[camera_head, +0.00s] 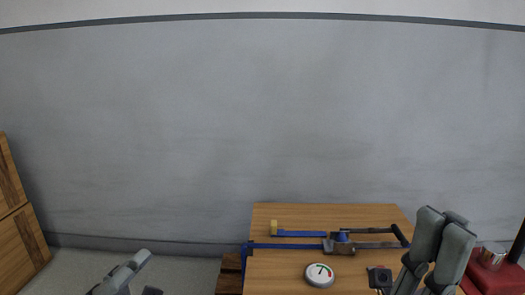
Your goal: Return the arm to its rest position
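My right gripper (443,228) is at the lower right with its grey fingers pointing up. Two fingers stand side by side in front, and the tip of a grey part shows behind them. No object shows in it, but the gap is hidden from this side. It covers part of the view of the wooden table's (290,211) right side. My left gripper (140,272) is at the bottom left, low above the floor and cut by the picture's edge. One grey finger points up and right, and a small dark part shows beside it. Its opening cannot be made out.
On the table lie a blue bar clamp (290,246), another tool with a dark handle (386,230), a round dial gauge (320,274) and a small dark device (380,276). A red object (492,275) is at right. Wooden crates (20,240) stand at left. A grey wall is behind.

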